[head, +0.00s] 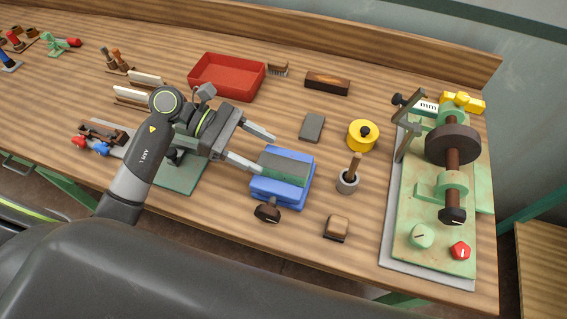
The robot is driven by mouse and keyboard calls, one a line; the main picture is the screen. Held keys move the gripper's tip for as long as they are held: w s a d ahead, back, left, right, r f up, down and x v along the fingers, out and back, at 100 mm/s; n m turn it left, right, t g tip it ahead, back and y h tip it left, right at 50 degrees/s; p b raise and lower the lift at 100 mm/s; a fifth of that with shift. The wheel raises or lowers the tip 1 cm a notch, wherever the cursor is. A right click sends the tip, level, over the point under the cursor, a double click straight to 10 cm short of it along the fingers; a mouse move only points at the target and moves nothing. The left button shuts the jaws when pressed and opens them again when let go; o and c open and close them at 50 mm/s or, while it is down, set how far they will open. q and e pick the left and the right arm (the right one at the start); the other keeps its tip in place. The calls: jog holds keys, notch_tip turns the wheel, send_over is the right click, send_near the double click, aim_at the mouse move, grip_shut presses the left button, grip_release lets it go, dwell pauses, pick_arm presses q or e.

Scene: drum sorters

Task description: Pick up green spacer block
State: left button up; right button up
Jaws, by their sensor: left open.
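The green spacer block (285,168) is a dull dark-green bar lying across a blue holder (280,190) near the middle of the table. My left gripper (269,154) is open and empty, with its fingers pointing right toward the block's left end. The lower fingertip appears beside or just over that end, and the upper one is above the holder's back left corner in the picture. I cannot tell whether either finger touches the block. My right gripper is not in view.
A dark knob (268,212) sits at the holder's front. A grey block (312,127), yellow round part (362,135), grey cup with a wooden handle (348,182) and wooden block (337,228) stand right. A red tray (227,95) is behind; the drum machine (440,190) is far right.

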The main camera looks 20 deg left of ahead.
aim_at(291, 166)
pick_arm(q)
jog(key=shift+d+f, duration=0.1)
jog(key=shift+d, duration=0.2)
jog(key=shift+d+p, duration=0.55)
jog(key=shift+p, duration=0.05)
jog(key=p+x, duration=0.1)
jog(key=x, duration=0.2)
jog(key=shift+d+f+p, duration=0.35)
jog(key=shift+d, duration=0.1)
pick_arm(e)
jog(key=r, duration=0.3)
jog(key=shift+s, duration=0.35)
pick_arm(q)
grip_shut()
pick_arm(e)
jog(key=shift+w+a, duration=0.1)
